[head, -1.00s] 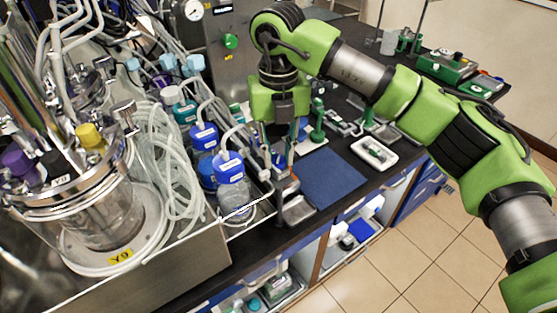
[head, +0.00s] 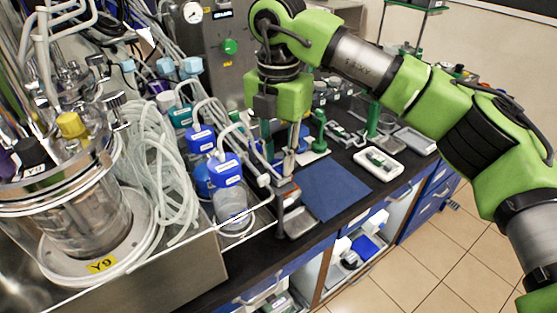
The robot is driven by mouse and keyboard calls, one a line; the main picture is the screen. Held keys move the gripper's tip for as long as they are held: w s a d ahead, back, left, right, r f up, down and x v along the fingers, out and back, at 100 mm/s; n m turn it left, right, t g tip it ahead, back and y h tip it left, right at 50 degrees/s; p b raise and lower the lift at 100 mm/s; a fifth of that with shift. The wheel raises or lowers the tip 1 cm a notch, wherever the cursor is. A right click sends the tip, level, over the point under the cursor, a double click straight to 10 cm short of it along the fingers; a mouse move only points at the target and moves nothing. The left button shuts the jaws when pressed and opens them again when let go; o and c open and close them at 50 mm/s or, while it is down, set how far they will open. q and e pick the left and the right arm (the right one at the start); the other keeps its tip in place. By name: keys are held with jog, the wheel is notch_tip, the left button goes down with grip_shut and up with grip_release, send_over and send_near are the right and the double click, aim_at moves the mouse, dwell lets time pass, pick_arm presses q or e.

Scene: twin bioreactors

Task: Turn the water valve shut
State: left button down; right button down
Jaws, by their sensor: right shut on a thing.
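My right gripper (head: 284,166) points down at the front edge of the black bench, beside the steel tray with the blue-capped bottles. It is shut on a small part of a fitting that I take to be the water valve (head: 285,187), an upright piece with a reddish-brown section. The fingers and arm hide most of the valve, so its handle and how far it is turned cannot be made out. My left gripper is not in view.
A blue mat (head: 333,188) lies right of the gripper, with a white tray (head: 378,164) beyond it. Blue-capped bottles (head: 227,172) and coiled clear tubing (head: 160,165) crowd the left. A glass vessel (head: 75,215) stands at far left. A green knob (head: 229,46) is on the grey panel behind.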

aim_at(279, 164)
jog(key=shift+m, duration=0.3)
jog(key=c, duration=1.8)
grip_release()
notch_tip(279, 164, up, 12)
